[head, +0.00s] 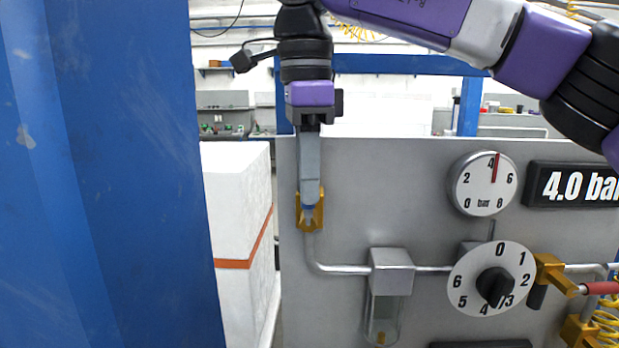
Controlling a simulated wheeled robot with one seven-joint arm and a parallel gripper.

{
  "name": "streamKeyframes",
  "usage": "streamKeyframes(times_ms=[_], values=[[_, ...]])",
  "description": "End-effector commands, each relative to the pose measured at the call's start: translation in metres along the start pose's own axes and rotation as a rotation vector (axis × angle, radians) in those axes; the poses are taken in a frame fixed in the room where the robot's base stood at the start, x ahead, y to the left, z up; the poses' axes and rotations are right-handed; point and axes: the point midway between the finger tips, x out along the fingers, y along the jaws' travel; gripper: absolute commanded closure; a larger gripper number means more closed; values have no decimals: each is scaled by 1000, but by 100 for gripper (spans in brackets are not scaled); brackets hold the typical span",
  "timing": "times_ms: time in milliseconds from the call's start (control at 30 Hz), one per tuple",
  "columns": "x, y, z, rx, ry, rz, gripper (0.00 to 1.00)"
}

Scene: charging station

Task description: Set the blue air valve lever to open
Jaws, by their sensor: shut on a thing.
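The brass air valve (301,218) is on the left side of the grey panel, at the top of a metal pipe. A small bit of the blue lever (308,210) shows at the valve, at my fingertips. My gripper (309,204) points straight down in front of the panel, its fingers shut on the lever. The fingers hide most of the lever, so I cannot tell its exact angle.
The grey panel (345,190) carries a round gauge (482,183), a "4.0 bar" display (580,186), a numbered dial (491,279) and a filter bowl (383,310). A blue post (110,180) fills the left. White boxes (236,205) stand behind it.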

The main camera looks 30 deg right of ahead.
Motion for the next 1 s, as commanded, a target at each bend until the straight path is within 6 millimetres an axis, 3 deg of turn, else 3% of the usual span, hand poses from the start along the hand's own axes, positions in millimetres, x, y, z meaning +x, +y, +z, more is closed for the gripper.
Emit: streamKeyframes(times_ms=[167,200,300,1000], values=[[0,0,1,-3,-2,-1,100],[0,0,2,-3,-2,-1,79],[0,0,1,-2,-2,-1,60],[1,0,-4,1,-46,-8,59]])
